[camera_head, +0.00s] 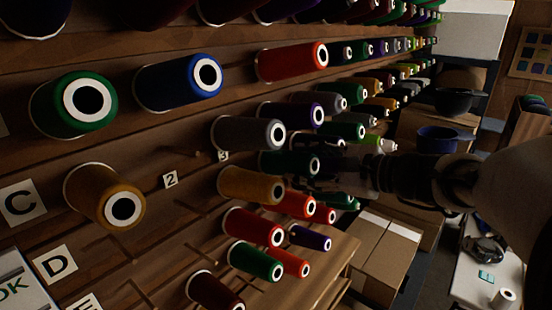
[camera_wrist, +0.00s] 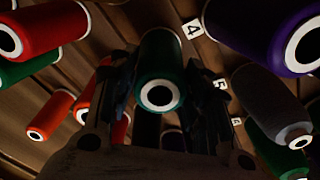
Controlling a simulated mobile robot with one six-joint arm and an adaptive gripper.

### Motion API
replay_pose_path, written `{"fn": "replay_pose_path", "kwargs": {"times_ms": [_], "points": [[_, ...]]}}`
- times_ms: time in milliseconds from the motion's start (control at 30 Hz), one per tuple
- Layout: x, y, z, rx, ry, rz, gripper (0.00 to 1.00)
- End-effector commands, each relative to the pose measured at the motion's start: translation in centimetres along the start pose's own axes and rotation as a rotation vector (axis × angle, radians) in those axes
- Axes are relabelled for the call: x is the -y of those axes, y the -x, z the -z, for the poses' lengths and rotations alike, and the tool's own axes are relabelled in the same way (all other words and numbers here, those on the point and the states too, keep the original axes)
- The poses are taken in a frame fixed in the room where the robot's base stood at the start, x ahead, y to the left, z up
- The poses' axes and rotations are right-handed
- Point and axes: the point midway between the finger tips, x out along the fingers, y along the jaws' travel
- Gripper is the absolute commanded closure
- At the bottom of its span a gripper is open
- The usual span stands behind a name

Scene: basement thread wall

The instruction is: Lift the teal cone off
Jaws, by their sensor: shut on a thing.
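The teal cone (camera_wrist: 161,62) is a dark green-teal spool with a white ring around a black core at its end. In the wrist view it sits between the two fingers of my gripper (camera_wrist: 160,95), one on each side. In the head view the teal cone (camera_head: 284,162) lies lengthwise out from the thread wall, with my gripper (camera_head: 322,170) at its near end. My gripper is shut on the cone. The cone's back end and its peg are hidden, so I cannot tell whether it still sits on the peg.
A purple cone (camera_head: 290,114), a grey cone (camera_head: 243,133), a gold cone (camera_head: 247,185) and red cones (camera_head: 250,226) crowd around it. Cardboard boxes (camera_head: 383,255) stand below at right. A white table (camera_head: 474,285) is at lower right.

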Motion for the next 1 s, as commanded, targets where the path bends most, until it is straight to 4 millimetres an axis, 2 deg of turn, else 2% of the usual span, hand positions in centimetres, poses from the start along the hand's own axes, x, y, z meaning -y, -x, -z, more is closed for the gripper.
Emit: {"fn": "replay_pose_path", "kwargs": {"times_ms": [233, 367, 1000], "points": [[0.0, 0.0, 0.0, 0.001, 0.0, 0.001, 0.77], [0.0, 0.4, 0.0, 0.0, 0.001, 0.001, 0.77], [-0.1, 5.5, 0.2, -0.002, 0.0, 0.002, 0.77]]}}
